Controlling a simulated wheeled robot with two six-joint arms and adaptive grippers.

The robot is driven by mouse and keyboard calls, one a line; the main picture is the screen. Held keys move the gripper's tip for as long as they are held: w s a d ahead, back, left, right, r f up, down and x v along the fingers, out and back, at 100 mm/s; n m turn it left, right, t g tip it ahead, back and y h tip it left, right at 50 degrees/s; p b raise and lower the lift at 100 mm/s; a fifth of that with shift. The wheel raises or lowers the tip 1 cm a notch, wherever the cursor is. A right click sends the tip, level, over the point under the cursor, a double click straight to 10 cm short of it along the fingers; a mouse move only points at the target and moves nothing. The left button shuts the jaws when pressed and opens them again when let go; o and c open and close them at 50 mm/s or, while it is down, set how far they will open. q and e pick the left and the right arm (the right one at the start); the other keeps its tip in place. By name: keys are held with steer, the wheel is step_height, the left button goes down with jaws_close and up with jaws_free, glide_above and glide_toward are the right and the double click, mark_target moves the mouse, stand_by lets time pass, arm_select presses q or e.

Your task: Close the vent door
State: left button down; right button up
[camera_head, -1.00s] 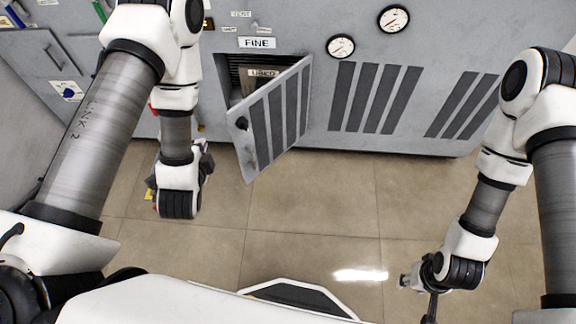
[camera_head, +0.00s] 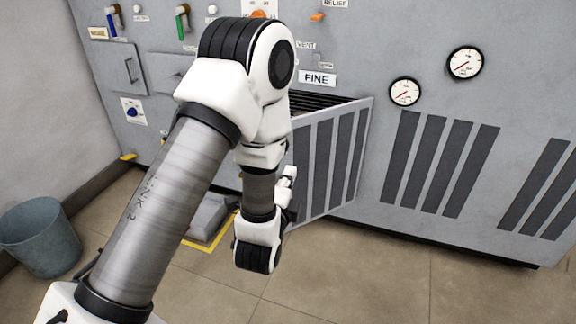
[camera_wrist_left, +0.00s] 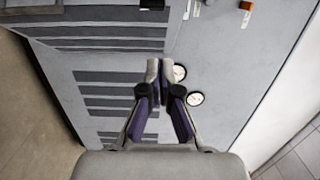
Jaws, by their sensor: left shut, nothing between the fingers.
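The vent door (camera_head: 328,160), a grey panel with dark slats, stands ajar below the FINE label, hinged on its right. A dark strip of the opening (camera_head: 325,101) shows above its top edge. My arm hides the door's left part and much of the opening. My left gripper (camera_head: 288,188) is beside the door's free left edge in the head view; I cannot tell whether it touches. In the left wrist view its fingers (camera_wrist_left: 161,76) are shut and empty, before a slatted grey front; I cannot tell which slats there are the door's. My right gripper is out of view.
Two gauges (camera_head: 404,91) and fixed slats (camera_head: 440,165) are right of the door. Valve levers (camera_head: 183,21) sit upper left. A grey bin (camera_head: 42,236) stands at the left wall, and a yellow-edged floor item (camera_head: 209,219) lies near my wrist. The floor at right is clear.

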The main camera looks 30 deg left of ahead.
arm_select(q)
steer(key=w+a+b, duration=0.2)
steer(key=w+a, duration=0.3)
steer(key=w, duration=0.2)
steer(key=shift+w+a+r+b, duration=0.15)
steer(key=shift+w+a+b, duration=0.15)
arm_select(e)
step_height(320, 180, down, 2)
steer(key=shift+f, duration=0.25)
arm_select(q)
steer(key=shift+a, duration=0.1)
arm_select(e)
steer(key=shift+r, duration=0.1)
